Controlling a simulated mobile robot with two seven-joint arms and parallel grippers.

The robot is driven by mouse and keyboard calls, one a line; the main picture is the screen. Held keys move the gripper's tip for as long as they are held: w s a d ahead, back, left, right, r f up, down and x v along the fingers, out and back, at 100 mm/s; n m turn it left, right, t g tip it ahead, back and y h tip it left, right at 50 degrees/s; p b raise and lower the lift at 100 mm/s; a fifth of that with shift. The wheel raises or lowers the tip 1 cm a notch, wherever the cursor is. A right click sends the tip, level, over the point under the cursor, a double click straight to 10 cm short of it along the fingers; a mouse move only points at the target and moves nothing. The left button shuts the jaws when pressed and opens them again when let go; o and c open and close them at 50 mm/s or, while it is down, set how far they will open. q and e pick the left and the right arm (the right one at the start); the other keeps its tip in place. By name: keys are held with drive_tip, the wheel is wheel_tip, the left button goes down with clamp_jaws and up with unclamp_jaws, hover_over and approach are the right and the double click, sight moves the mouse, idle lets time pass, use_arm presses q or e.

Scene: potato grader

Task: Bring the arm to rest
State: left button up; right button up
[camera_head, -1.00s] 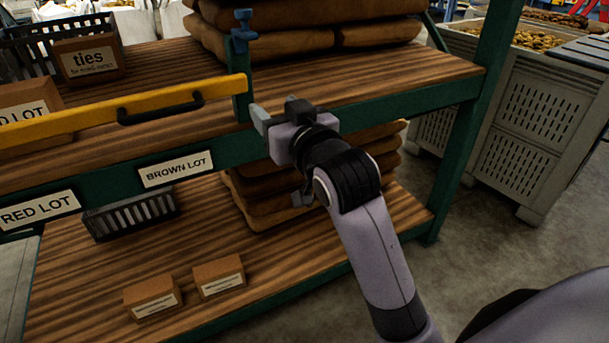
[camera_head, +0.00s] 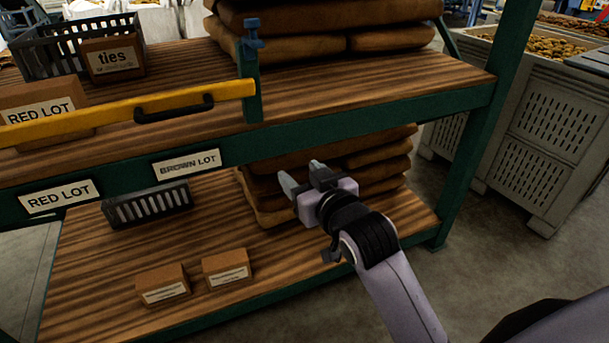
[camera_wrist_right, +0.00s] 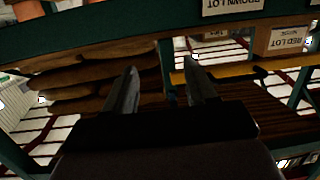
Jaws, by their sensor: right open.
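My right gripper (camera_head: 304,174) is open and empty in the head view. It is in front of the shelf rack, below the green front beam (camera_head: 330,132), with the stacked brown sacks (camera_head: 385,165) of the lower shelf behind it. Its two fingers (camera_wrist_right: 160,85) also show apart in the right wrist view, with nothing between them. That view looks upside down, with sacks to the left. My right arm (camera_head: 395,290) reaches in from the lower right. My left gripper is not in view.
A yellow bar (camera_head: 100,117) with a black handle crosses the upper shelf front. The lower shelf holds a grey basket (camera_head: 148,207) and two small cartons (camera_head: 162,284) (camera_head: 227,267). A slatted bin (camera_head: 550,135) stands right. Bare floor (camera_head: 480,260) lies right of the rack.

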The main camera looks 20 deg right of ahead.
use_arm(q)
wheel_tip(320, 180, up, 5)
drive_tip(key=p, duration=0.4)
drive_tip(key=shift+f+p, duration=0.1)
drive_tip(key=shift+p, duration=0.3)
use_arm(e)
drive_tip(key=s+d+f+n+g+y, duration=0.1)
drive_tip(key=s+f+g, duration=0.4)
drive_tip(key=s+f, duration=1.7)
drive_tip(key=shift+d+f+g, duration=0.25)
drive_tip(key=shift+f+g, duration=0.05)
drive_tip(key=shift+f, duration=0.35)
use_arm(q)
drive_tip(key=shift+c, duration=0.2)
